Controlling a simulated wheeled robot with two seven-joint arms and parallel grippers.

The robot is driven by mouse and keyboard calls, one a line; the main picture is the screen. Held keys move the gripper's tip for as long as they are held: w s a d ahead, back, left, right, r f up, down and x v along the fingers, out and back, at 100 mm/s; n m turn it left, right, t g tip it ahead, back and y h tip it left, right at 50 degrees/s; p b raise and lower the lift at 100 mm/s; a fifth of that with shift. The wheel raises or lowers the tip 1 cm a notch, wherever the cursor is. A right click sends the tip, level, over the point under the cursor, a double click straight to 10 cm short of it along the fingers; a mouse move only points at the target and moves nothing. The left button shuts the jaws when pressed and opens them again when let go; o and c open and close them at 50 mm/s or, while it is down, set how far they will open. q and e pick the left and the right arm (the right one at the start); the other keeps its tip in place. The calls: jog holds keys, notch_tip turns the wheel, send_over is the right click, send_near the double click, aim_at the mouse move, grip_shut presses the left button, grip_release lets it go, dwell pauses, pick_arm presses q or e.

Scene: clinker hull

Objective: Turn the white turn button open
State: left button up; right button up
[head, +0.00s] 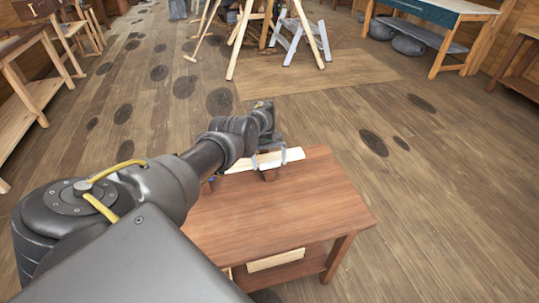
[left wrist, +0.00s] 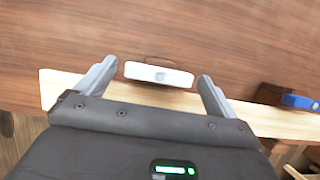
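The white turn button (left wrist: 158,74) shows in the left wrist view as a short white bar with a grey spot in its middle. My left gripper (left wrist: 158,70) is open, with one grey finger beyond each end of the button and a gap on both sides. In the head view my left gripper (head: 269,158) is over the pale strip (head: 238,165) at the table's far edge. I cannot make out the button there. My right gripper is not in view.
The table top (head: 290,210) is bare in front of the strip. A dark block with a blue part (left wrist: 298,101) sits near the strip, right in the wrist view. Trestles (head: 270,30) and workbenches (head: 440,15) stand farther off; floor around is open.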

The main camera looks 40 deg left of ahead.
pick_arm(q)
jog(key=shift+w+a+r, duration=0.1)
jog(key=shift+a+r, duration=0.1)
jog(key=shift+r, duration=0.25)
jog(key=b+v, duration=0.1)
jog(key=v, duration=0.8)
jog(key=shift+r+b, duration=0.35)
jog(key=shift+r, duration=0.1)
